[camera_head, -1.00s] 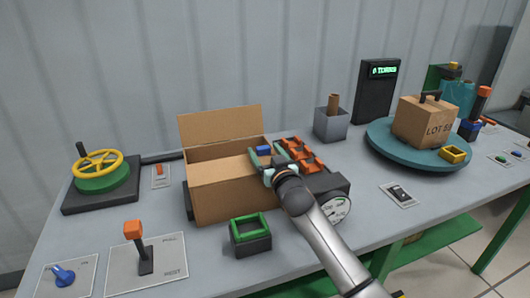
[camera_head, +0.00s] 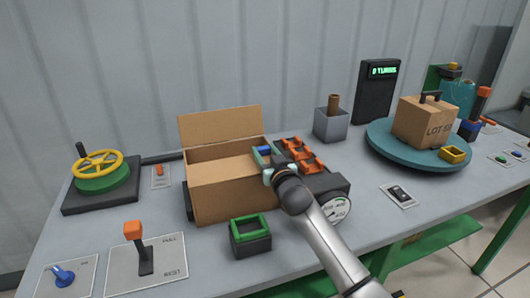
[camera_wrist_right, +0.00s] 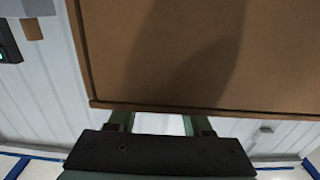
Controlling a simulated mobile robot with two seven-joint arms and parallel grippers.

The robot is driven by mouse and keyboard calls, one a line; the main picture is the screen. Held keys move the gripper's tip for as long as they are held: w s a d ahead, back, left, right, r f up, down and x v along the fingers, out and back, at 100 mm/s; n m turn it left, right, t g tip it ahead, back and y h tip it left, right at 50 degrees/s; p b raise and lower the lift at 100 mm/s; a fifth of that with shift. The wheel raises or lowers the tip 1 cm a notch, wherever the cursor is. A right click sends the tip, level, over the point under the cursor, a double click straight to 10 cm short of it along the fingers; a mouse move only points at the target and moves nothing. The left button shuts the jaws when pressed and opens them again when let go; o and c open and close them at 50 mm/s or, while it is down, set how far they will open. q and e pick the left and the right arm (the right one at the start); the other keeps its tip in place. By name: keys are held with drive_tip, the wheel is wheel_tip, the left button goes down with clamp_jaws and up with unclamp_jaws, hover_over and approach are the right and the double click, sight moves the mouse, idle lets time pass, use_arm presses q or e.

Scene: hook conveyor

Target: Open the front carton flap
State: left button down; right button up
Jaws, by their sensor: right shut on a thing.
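The open-topped carton (camera_head: 228,196) stands left of centre on the table, its back flap (camera_head: 221,126) upright. A light brown panel, seemingly the front flap (camera_head: 225,168), lies along the front of its opening. My right gripper (camera_head: 266,168) is at the carton's right front corner, and its arm hides part of that side. In the right wrist view a brown cardboard panel (camera_wrist_right: 170,50) fills most of the picture, its edge at the fingers of my right gripper (camera_wrist_right: 160,124). The gripper is shut on this flap. My left gripper is not in view.
An orange-racked unit (camera_head: 303,156) stands right of the carton. A green-rimmed bin (camera_head: 250,236) is in front, and an orange-topped lever (camera_head: 140,248) to the left. A yellow handwheel (camera_head: 97,166) is at far left, and a turntable (camera_head: 400,152) with a box at right.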

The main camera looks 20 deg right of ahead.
clamp_jaws()
idle(0.7)
